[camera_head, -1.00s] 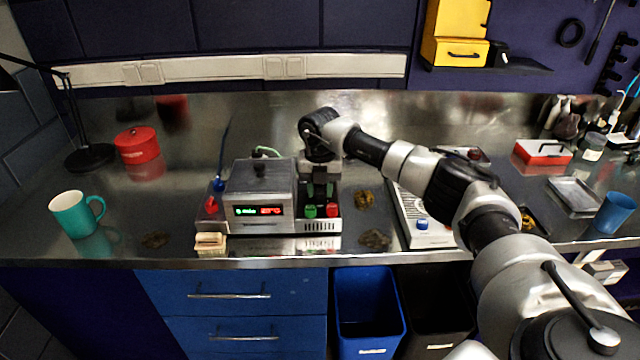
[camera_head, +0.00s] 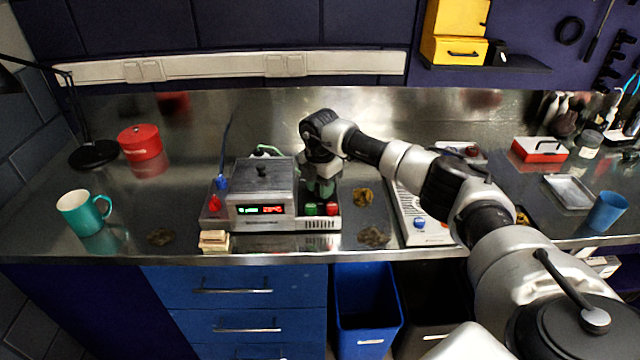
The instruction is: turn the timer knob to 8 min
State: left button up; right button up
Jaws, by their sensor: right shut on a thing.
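A grey ultrasonic-cleaner-like unit (camera_head: 262,177) stands on the steel bench, left of centre. Its front has a small display (camera_head: 260,210) with green and red text, too small to read surely. To its right, on the same base, are a green button (camera_head: 311,209) and a red button (camera_head: 332,209). My right gripper (camera_head: 321,190) points down just behind these buttons, shut on the timer knob. The fingers hide the knob, so its pointer and scale cannot be read. My left gripper is out of view.
A red knob (camera_head: 214,203) and a blue one (camera_head: 221,182) sit left of the unit. A small cream block (camera_head: 214,241) lies at the bench's front edge. A white panel with a blue button (camera_head: 419,223) is to the right, under my arm. A teal mug (camera_head: 80,211) stands far left.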

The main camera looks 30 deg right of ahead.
jog(key=shift+d+r+m, duration=0.1)
jog(key=shift+r+m, duration=0.05)
jog(key=shift+m, duration=0.15)
jog(key=o, duration=0.6)
jog(key=shift+o, duration=0.2)
notch_tip(320, 180, up, 11)
jog(key=b, duration=0.2)
jog(key=shift+f, duration=0.2)
dwell(0.3)
